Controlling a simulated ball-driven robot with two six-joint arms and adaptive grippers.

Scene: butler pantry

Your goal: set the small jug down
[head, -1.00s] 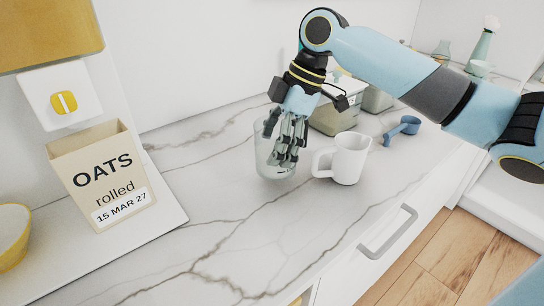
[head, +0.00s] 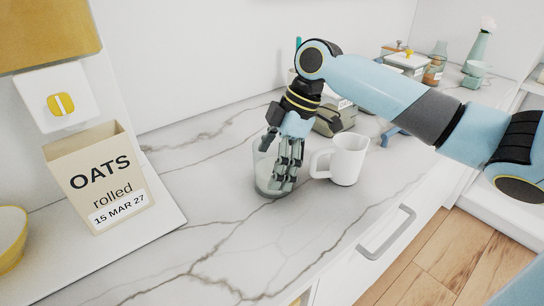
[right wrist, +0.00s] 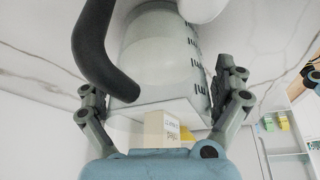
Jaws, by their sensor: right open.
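The small jug (head: 262,183) is clear glass and stands upright, its base appearing to rest on the marble counter. Dark graduation marks show on the jug in the right wrist view (right wrist: 160,55). My right gripper (head: 282,183) points down at the jug, its fingers partly covering it in the head view. In the right wrist view my right gripper (right wrist: 168,88) is open, with one finger on each side of the jug. Whether a finger still touches the glass I cannot tell. My left gripper is not in view.
A white mug (head: 349,160) stands close to the right of the jug. The oats box (head: 100,180) is at the left on a white board. A blue scoop (head: 392,136) lies behind my forearm. The counter (head: 230,240) in front is clear.

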